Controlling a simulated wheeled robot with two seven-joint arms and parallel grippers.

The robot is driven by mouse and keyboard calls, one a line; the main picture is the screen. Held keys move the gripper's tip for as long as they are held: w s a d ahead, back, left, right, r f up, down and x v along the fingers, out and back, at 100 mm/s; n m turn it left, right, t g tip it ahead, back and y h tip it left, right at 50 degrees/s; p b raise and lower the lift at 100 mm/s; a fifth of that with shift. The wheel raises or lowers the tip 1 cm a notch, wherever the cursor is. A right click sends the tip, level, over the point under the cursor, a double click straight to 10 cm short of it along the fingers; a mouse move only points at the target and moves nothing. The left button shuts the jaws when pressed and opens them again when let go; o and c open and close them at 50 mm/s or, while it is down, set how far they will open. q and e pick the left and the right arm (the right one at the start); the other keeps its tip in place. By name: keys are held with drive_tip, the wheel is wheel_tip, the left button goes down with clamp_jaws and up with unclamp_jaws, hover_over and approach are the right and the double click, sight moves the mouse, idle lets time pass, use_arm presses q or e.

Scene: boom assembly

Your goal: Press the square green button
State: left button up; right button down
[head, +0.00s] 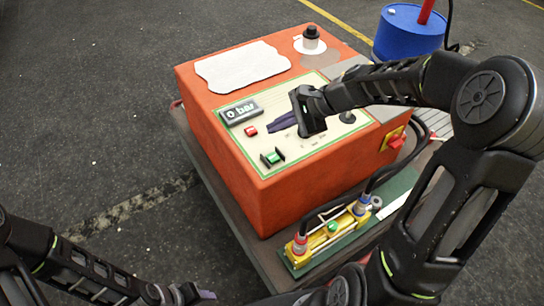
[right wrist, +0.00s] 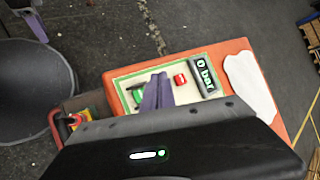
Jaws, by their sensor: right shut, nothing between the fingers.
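The square green button (head: 272,157) sits in a dark frame at the near corner of the cream panel on the orange box. In the right wrist view the green button (right wrist: 138,96) shows just left of the fingers, partly hidden. My right gripper (head: 270,129) is over the panel, its purple fingers shut and empty. Its fingertips (right wrist: 158,76) point between the green button and the red button (right wrist: 180,79). They appear apart from the green button. I cannot tell their height above the panel. My left gripper (head: 205,294) is at the bottom edge, partly cut off.
A display reading "0 bar" (head: 241,112) and the red button (head: 250,131) are close to the right fingers. A black joystick (head: 347,116), a black knob (head: 311,38) and a red side switch (head: 397,141) are on the box. A yellow cylinder assembly (head: 332,232) lies in front. A blue drum (head: 408,35) stands behind.

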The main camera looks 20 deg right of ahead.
sight(276, 157)
drive_tip(key=shift+f+b, duration=3.25)
drive_tip(key=shift+f, duration=0.9)
drive_tip(key=shift+f+b, duration=0.3)
drive_tip(key=shift+f, duration=0.1)
drive_tip(key=shift+f+b, duration=0.45)
drive_tip(key=shift+f, duration=0.1)
drive_tip(key=shift+r, duration=0.15)
drive_tip(key=shift+r+p, duration=0.8)
drive_tip(key=shift+p, duration=0.05)
drive_tip(key=shift+r, duration=0.1)
wheel_tip(276, 157, up, 5)
drive_tip(key=p, duration=0.4)
